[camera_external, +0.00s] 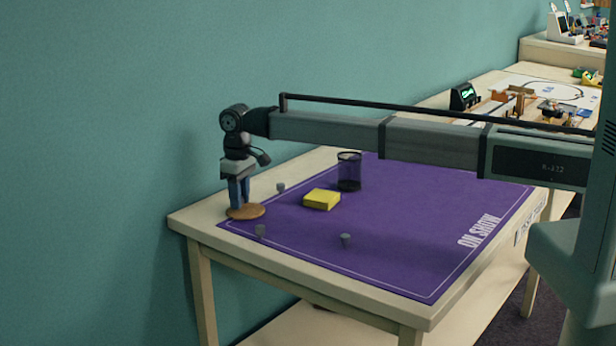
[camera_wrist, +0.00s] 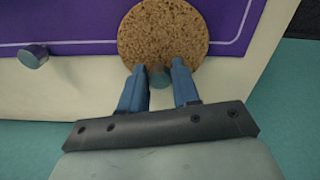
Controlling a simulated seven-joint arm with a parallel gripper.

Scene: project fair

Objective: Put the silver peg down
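My gripper (camera_external: 240,203) points straight down at the far left corner of the table, its blue fingertips just over a round cork mat (camera_external: 250,212). In the wrist view the two fingers (camera_wrist: 159,68) are on either side of a small silver peg (camera_wrist: 158,76), which fills the gap between their tips. The cork mat (camera_wrist: 160,25) lies under the peg; I cannot tell whether the peg touches it. In the external view the fingers hide this peg.
A yellow block (camera_external: 322,199) and a dark mesh cup (camera_external: 349,171) stand right of my gripper. The teal wall is close.

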